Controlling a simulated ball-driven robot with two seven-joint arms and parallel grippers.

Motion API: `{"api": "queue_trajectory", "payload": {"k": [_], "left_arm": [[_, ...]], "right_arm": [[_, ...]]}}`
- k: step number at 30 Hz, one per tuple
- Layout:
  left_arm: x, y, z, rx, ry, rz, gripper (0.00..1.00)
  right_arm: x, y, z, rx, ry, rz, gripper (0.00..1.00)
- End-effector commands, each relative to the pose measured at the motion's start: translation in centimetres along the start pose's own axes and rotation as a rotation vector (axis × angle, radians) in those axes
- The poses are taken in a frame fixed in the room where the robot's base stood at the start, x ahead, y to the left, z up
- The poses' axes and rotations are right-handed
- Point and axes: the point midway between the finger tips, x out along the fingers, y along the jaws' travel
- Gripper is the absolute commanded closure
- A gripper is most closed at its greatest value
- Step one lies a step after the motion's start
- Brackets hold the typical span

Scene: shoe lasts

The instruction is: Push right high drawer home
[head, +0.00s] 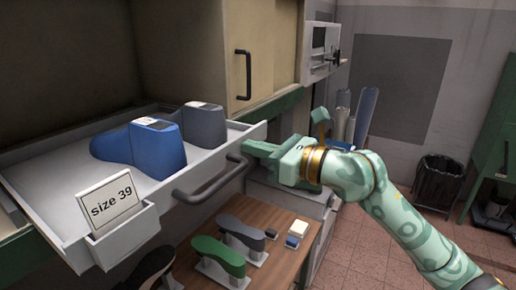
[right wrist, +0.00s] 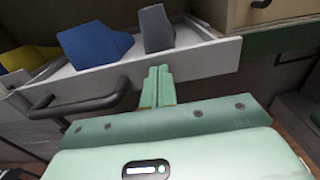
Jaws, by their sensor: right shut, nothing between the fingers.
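The open drawer (head: 60,180) is pale grey and stands pulled out at the left of the head view. Its front (right wrist: 200,62) carries a dark bar handle (head: 212,186) and a "size 39" card (head: 109,203). A blue shoe last (head: 140,143) and a grey one (head: 204,123) stand inside. My right gripper (head: 250,152) is shut and empty. Its fingertips are at the drawer front, near the handle's right end; I cannot tell whether they touch. The fingers also show in the right wrist view (right wrist: 158,84). My left gripper is not in view.
Below the drawer is a wooden surface (head: 262,262) with a green last (head: 218,254), a grey last (head: 241,232) and small blocks. A beige cabinet door (head: 272,60) with a dark handle is behind. A black bin (head: 438,181) stands at the right on open tiled floor.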

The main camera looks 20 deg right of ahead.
Motion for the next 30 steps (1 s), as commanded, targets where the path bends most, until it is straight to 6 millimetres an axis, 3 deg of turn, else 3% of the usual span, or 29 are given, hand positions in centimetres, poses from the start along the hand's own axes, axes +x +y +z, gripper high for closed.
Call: {"api": "queue_trajectory", "payload": {"k": [15,30], "left_arm": [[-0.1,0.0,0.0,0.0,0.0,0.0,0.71],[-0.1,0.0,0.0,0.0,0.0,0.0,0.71]], "right_arm": [[4.0,0.0,0.1,0.001,-0.001,0.0,1.0],[4.8,0.0,0.0,0.001,-0.001,0.0,1.0]]}}
